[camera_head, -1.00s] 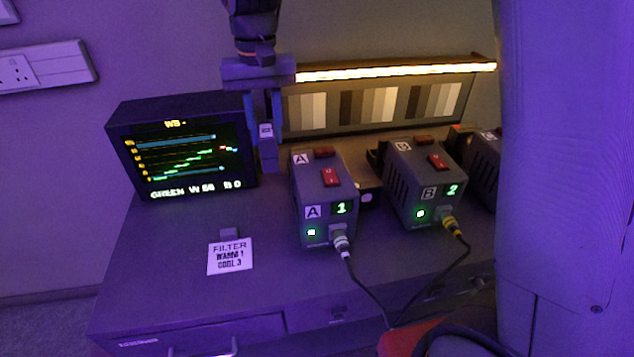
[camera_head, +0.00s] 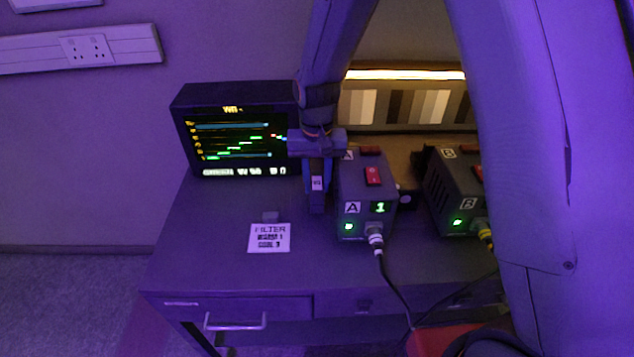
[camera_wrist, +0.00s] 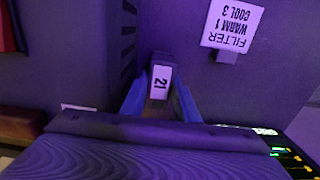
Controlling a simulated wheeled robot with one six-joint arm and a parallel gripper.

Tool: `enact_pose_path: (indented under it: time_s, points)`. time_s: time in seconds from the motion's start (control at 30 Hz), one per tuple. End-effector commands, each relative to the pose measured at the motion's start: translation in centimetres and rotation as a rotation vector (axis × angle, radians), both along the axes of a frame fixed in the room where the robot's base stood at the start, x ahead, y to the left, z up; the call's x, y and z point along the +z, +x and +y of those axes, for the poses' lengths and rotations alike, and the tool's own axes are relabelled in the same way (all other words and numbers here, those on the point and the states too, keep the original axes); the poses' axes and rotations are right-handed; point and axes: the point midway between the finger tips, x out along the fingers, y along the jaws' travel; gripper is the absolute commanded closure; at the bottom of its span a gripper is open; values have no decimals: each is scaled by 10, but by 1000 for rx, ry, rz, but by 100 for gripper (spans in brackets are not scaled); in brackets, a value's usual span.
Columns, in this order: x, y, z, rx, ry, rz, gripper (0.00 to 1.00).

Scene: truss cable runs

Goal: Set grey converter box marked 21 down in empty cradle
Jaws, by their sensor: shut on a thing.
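My gripper (camera_head: 317,178) is shut on a small grey converter box (camera_head: 316,204) with a white label. In the wrist view the label on the box (camera_wrist: 159,83) reads 21, between my two fingers (camera_wrist: 158,105). The box is upright, just left of the larger grey unit A (camera_head: 366,212). In the wrist view a gap shows between the box and the slatted wall beside it. The box's underside is hidden, so I cannot tell whether it touches the desk. I cannot make out an empty cradle clearly.
Unit A has a cable (camera_head: 390,283) at its front. Unit B (camera_head: 450,205) stands to its right, partly behind my arm. A monitor (camera_head: 236,135) is behind left. A FILTER card (camera_head: 269,238) lies front left by a small grey block (camera_head: 270,216). The desk's left front (camera_head: 205,255) is clear.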

Motion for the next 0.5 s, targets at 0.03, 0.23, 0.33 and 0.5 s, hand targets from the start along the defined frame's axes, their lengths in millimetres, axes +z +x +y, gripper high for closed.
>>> enact_pose_path:
  time_s: [0.03, 0.23, 0.33, 0.5]
  points:
    - [-4, -1, 0, 0, 0, 1, 100]
    - [-10, 0, 0, 0, 0, -1, 100]
    - [-9, 0, 0, 0, 0, -1, 100]
    - [-13, 0, 0, 0, 0, 0, 71]
